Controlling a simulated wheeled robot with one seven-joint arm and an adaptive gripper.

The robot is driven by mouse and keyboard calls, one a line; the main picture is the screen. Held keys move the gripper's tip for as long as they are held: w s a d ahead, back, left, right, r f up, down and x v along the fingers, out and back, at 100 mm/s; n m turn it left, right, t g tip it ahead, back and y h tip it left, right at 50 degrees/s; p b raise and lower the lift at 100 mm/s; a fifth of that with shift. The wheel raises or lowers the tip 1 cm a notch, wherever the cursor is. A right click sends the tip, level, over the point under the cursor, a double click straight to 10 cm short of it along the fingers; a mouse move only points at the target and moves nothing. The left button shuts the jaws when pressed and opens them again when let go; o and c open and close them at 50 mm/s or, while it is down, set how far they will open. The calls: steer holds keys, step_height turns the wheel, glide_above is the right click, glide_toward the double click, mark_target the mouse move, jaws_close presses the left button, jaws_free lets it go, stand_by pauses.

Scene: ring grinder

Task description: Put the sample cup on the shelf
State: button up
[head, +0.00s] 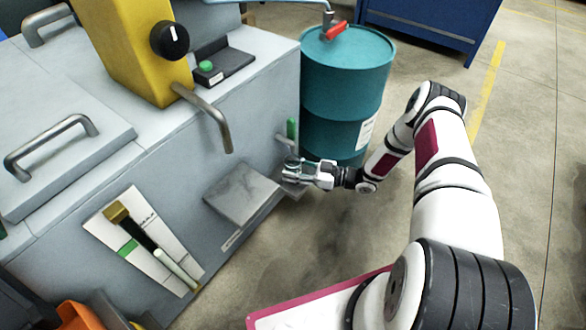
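My gripper (296,173) is in front of the grey machine, at the right end of a small grey metal shelf (240,197) and just below a green-handled fitting (292,130). Silvery metal shows at the fingertips. I cannot tell there whether a sample cup is between the fingers or only the fingers show. No sample cup stands out anywhere else. The shelf juts from the machine's front, and its visible top is bare. Whether my gripper touches the shelf or hovers by it is unclear.
A teal drum (345,90) with a red-handled tap stands close behind my gripper. A bent metal handle (208,118) sticks out from the yellow housing (130,45) above the shelf. A brush (140,235) hangs on the machine's front at left. Floor below the shelf is clear.

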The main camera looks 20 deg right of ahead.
steer(key=o, duration=0.4)
steer(key=shift+d+r, duration=0.15)
steer(key=p+v, duration=0.3)
steer(key=v, duration=0.8)
steer(key=shift+s+d, duration=0.25)
steer(key=shift+d, duration=0.05)
